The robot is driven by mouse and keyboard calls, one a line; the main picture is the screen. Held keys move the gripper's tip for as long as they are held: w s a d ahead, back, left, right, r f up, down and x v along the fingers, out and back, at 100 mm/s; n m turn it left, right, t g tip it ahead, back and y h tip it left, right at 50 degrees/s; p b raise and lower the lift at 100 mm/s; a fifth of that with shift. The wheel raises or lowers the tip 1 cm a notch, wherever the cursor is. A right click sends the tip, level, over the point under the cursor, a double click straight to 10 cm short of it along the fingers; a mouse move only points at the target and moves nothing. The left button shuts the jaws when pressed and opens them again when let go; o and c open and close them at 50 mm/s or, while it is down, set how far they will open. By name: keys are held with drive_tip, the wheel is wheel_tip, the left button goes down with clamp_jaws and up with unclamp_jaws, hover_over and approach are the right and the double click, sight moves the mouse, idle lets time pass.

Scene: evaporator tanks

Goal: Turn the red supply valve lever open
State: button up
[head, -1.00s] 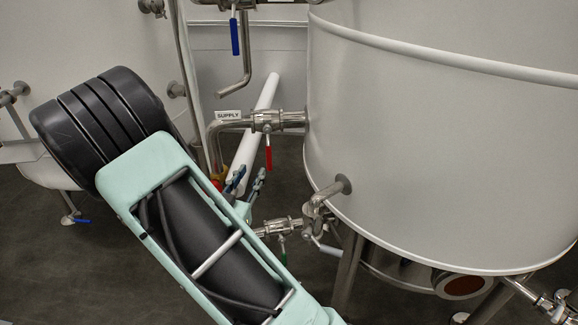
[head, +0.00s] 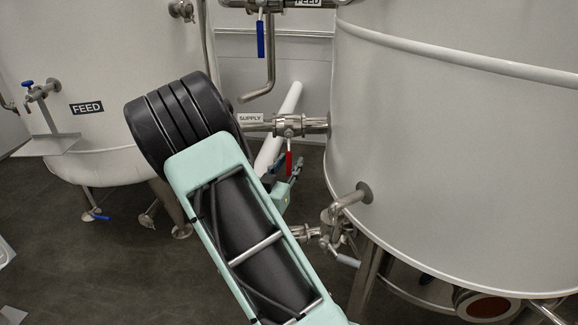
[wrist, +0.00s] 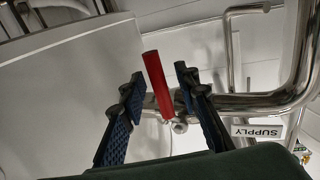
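The red supply valve lever (head: 289,163) hangs down from a steel valve (head: 288,126) on the pipe beside the "SUPPLY" label (head: 250,118). My gripper (head: 286,172) is close to the lever's lower end in the head view, partly hidden by my arm. In the wrist view the red lever (wrist: 158,85) shows in the gap between the two blue padded fingers of my gripper (wrist: 160,84). The fingers are apart, with a visible gap on each side of the lever. How far the lever reaches in depth between them is hard to tell.
The big white tank (head: 450,150) stands right of the valve. A bent outlet pipe (head: 347,200) and another valve (head: 305,233) sit below. A blue-handled valve (head: 261,38) hangs above. Another tank (head: 60,90) stands at left; dark floor lies below.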

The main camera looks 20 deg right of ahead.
drive_tip(key=shift+c, duration=0.3)
clamp_jaws()
